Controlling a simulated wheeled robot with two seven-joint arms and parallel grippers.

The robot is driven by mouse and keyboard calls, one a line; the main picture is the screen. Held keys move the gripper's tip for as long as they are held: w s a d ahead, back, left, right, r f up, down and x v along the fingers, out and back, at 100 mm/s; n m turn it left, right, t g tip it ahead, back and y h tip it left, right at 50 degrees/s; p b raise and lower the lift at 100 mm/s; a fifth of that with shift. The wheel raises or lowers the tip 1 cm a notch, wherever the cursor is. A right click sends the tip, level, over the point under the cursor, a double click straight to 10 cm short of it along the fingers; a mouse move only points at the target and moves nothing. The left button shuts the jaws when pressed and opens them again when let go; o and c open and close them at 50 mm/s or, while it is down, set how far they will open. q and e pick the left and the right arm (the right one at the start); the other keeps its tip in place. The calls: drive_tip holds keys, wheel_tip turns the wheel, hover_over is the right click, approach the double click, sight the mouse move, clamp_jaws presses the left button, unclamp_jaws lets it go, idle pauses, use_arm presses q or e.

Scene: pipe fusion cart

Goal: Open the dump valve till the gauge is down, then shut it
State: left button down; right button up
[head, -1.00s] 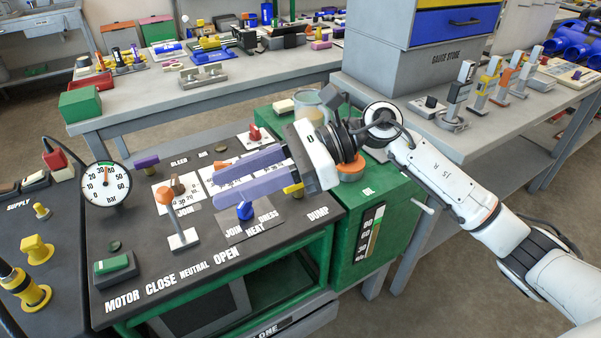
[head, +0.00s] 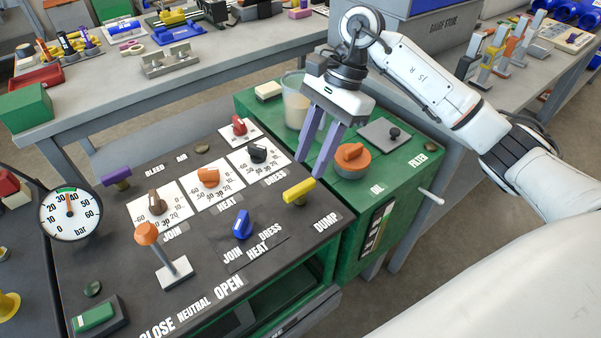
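The dump valve has a yellow bar handle (head: 299,191) by the DUMP label at the right end of the black panel (head: 290,235). The round white gauge (head: 70,214) at the left has its needle near 30 bar, close to a green band. My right gripper (head: 310,168) points down with its two purple fingers apart and nothing between them. Its fingertips are just behind and slightly right of the yellow handle, seemingly above it; contact cannot be told. My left gripper is not in view.
An orange oil cap (head: 351,160) and a jar (head: 296,105) stand close by on the green cabinet (head: 405,165). The panel carries an orange-knobbed lever (head: 147,234), a blue selector (head: 243,224), several dials and a purple bleed handle (head: 116,175).

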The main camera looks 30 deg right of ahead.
sight(300, 186)
drive_tip(key=x, duration=0.6)
clamp_jaws()
